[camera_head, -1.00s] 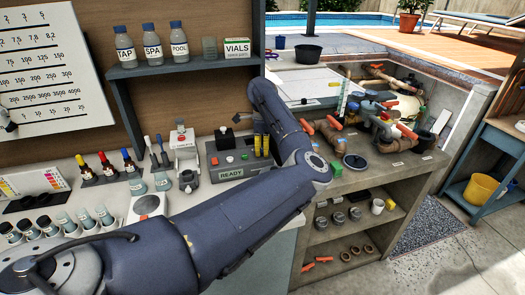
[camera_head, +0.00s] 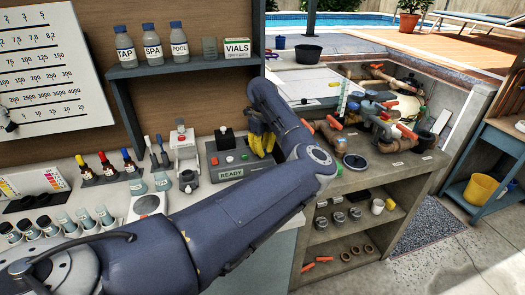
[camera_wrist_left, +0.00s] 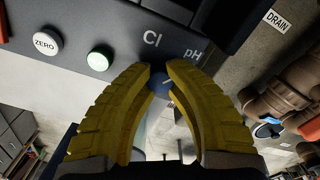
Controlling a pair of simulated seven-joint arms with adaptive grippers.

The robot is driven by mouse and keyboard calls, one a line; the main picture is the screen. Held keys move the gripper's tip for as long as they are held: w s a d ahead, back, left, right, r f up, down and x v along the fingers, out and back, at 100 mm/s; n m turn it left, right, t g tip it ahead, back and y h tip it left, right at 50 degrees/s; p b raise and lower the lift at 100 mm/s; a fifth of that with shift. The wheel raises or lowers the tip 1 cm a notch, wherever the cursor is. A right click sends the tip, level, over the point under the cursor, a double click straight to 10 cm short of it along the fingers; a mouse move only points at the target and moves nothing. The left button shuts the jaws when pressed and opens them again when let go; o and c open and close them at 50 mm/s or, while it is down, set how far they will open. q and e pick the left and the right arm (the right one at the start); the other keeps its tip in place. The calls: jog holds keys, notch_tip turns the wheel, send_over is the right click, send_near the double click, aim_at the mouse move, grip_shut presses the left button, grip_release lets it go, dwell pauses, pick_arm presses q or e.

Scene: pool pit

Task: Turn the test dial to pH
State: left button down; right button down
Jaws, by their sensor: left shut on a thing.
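The grey tester (camera_head: 207,172) stands on the bench with a READY display in the head view. Its panel in the wrist view carries a Cl label (camera_wrist_left: 151,38) and a pH label (camera_wrist_left: 192,53). A small dark blue dial (camera_wrist_left: 160,86) with a short white mark sits below the labels. The mark points up and right, roughly toward pH; its exact alignment is unclear. My left gripper (camera_head: 262,143) is at the tester's right end. In the wrist view its yellow fingertips (camera_wrist_left: 161,78) are shut on the dial from both sides. The dial is hidden in the head view.
A white ZERO button (camera_wrist_left: 47,43) and a green button (camera_wrist_left: 99,58) are left of the dial. A black cell well (camera_head: 226,137) is at the tester's back. Brown pipes with orange handles (camera_head: 333,122) lie close to the right. A white instrument (camera_head: 184,152) stands left.

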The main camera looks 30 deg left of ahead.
dwell(0.4)
pick_arm(q)
jog(key=c, duration=1.1)
grip_release()
notch_tip(320, 180, up, 12)
